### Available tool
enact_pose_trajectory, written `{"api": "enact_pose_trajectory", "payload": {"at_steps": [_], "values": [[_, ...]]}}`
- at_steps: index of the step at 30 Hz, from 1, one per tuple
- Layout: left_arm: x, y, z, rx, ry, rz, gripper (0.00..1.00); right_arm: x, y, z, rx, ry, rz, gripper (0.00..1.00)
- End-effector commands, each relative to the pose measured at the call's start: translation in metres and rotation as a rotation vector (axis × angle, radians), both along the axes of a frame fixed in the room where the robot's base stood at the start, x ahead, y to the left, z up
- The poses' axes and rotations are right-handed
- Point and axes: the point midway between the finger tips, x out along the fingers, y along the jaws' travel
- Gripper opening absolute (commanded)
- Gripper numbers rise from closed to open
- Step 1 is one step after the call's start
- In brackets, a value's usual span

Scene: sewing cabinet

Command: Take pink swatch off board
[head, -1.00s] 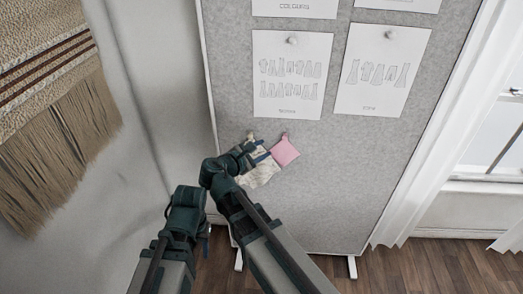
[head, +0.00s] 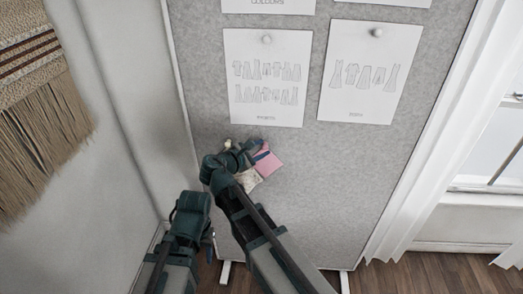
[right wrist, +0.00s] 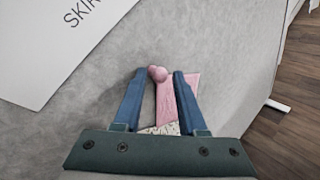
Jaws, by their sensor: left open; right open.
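The pink swatch (head: 268,164) hangs on the grey pin board (head: 320,190), below the pattern sheets. In the right wrist view, the pink swatch (right wrist: 174,105) has a round pink pin head (right wrist: 158,73) at its top. My right gripper (right wrist: 165,75) is open, with its blue fingers on either side of the pin head and the upper swatch; I cannot tell whether they touch. A pale patterned swatch (head: 248,180) lies beside the pink one, partly hidden by my right gripper (head: 258,152). My left gripper (head: 208,240) is low at the left, its fingers mostly hidden.
Pattern sheets (head: 268,80) are pinned above the swatches, another sheet (head: 370,75) to the right. A fringed wall hanging (head: 40,110) is at the left. A white curtain (head: 420,150) and window are at the right. The lower board is bare.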

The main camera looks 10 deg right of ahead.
Motion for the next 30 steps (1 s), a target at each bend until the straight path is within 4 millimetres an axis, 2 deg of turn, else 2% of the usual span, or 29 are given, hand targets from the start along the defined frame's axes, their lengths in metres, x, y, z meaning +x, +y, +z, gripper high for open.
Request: {"api": "enact_pose_trajectory", "payload": {"at_steps": [3, 10, 30], "values": [[0.0, 0.0, 0.0, 0.0, 0.0, 0.0, 0.5, 0.0, 0.0, 0.0, 0.0, 0.0, 0.0, 0.41], [0.0, 0.0, 0.0, 0.0, 0.0, 0.0, 0.5, 0.0, 0.0, 0.0, 0.0, 0.0, 0.0, 0.0], [0.0, 0.0, 0.0, 0.0, 0.0, 0.0, 0.5, -0.011, 0.004, 0.0, 0.0, 0.0, 0.0, 0.0]]}}
